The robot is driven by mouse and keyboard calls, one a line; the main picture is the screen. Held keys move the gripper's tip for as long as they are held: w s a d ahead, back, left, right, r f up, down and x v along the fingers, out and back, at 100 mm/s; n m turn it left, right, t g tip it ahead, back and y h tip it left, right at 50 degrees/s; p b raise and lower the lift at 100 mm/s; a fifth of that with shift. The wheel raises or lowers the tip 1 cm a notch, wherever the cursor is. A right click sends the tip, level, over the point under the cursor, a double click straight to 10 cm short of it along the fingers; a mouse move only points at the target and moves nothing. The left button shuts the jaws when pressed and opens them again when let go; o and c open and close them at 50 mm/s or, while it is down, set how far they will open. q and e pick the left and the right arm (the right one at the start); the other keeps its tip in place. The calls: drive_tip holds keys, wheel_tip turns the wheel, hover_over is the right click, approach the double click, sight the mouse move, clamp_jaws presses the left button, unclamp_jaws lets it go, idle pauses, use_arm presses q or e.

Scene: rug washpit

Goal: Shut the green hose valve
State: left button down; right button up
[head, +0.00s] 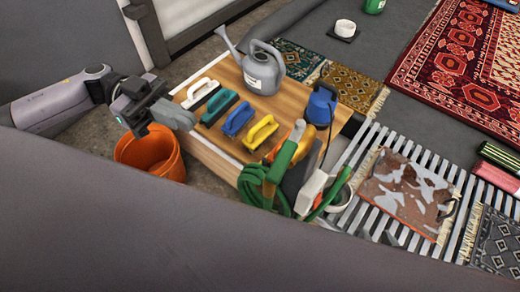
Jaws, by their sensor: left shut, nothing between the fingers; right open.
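A green hose (255,185) lies coiled at the front edge of the wooden bench (225,158). A long green handle-like part (281,162) rises from the coil. I cannot tell whether this is the valve lever or which way it is set. My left gripper (178,116) is shut and empty. It is above the bench's left end, near the orange bucket and to the left of the hose, clearly apart from it. The lower part of the hose is hidden behind a grey surface in front.
Several handled brushes (238,120), a grey watering can (264,68) and a blue tool (321,105) stand on the bench. An orange bucket (150,153) is below its left end. A slatted grate (365,220) with a stained rug piece (408,192) lies right. Patterned rugs (455,60) lie beyond.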

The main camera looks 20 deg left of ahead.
use_arm(q)
approach(288, 150)
drive_tip(key=s+d, duration=0.3)
drive_tip(key=d, duration=0.2)
drive_tip(key=shift+d+f+b, duration=0.2)
drive_tip(key=shift+b, duration=0.1)
drive_tip(key=shift+p, duration=0.3)
